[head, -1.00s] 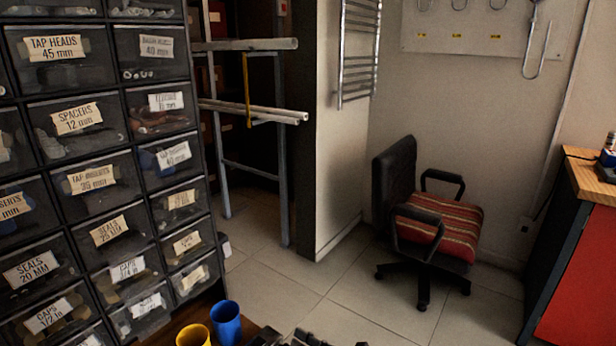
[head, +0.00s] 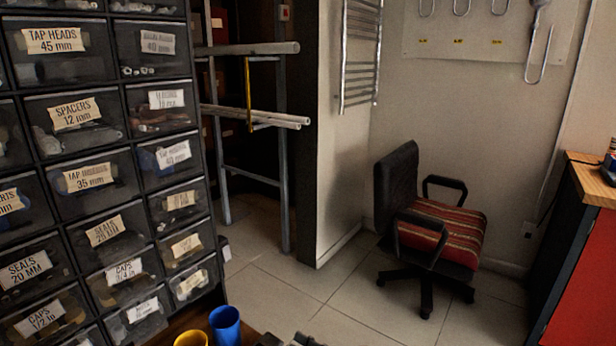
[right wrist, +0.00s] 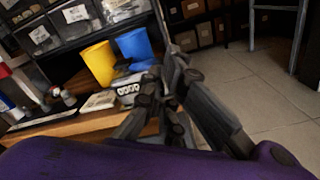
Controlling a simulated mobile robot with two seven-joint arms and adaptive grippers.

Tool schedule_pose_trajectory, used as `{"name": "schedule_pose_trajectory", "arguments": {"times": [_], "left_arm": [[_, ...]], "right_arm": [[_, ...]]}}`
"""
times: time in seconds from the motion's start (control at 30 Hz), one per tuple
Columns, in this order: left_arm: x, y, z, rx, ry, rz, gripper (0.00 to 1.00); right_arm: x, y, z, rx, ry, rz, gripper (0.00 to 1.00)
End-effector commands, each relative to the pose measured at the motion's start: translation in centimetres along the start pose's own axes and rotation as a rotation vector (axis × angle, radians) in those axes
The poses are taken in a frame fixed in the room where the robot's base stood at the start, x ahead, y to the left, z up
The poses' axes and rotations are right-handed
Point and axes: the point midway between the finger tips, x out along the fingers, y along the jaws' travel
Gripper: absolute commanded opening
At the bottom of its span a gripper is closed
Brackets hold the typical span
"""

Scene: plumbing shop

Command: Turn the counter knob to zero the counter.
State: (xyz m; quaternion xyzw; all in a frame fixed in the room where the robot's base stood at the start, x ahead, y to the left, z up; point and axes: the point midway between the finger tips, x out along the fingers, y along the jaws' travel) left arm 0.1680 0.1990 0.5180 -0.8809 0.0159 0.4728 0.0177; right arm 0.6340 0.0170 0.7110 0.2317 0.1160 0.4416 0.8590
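The counter (right wrist: 128,88), a small grey box with a row of digit windows, sits on the wooden bench in the right wrist view. I cannot read its digits. Its knob cannot be made out; my right gripper (right wrist: 163,82) covers the counter's right end. The dark fingers of the right gripper are close beside the counter, and whether they touch it or grip anything is unclear. In the head view only dark parts at the bottom edge show there. My left gripper is in neither view.
A yellow cup (right wrist: 99,63) and a blue cup (right wrist: 135,46) stand behind the counter. A pale flat block (right wrist: 98,102) lies to its left on the bench (right wrist: 75,127). Labelled drawers (head: 90,175) rise at left. A chair (head: 440,230) stands on open tiled floor.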

Motion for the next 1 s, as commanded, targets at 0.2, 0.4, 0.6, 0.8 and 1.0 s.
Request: {"name": "schedule_pose_trajectory", "arguments": {"times": [0.2, 0.4, 0.6, 0.8, 1.0], "left_arm": [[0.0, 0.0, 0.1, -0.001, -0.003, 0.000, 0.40], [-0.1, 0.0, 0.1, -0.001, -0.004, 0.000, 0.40], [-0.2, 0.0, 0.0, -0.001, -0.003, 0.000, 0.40], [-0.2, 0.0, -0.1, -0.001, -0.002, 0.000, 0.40], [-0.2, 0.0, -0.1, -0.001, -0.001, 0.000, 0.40]], "right_arm": [[-0.2, -0.2, 0.0, -0.001, 0.002, -0.005, 0.00], [-0.2, -0.4, 0.7, -0.002, 0.002, -0.007, 0.00], [-1.7, -0.5, 0.7, 0.000, 0.002, -0.009, 0.00], [-4.1, -0.5, 0.7, 0.000, 0.002, -0.009, 0.00], [-6.0, -0.4, 0.7, 0.000, 0.001, -0.007, 0.00]]}}
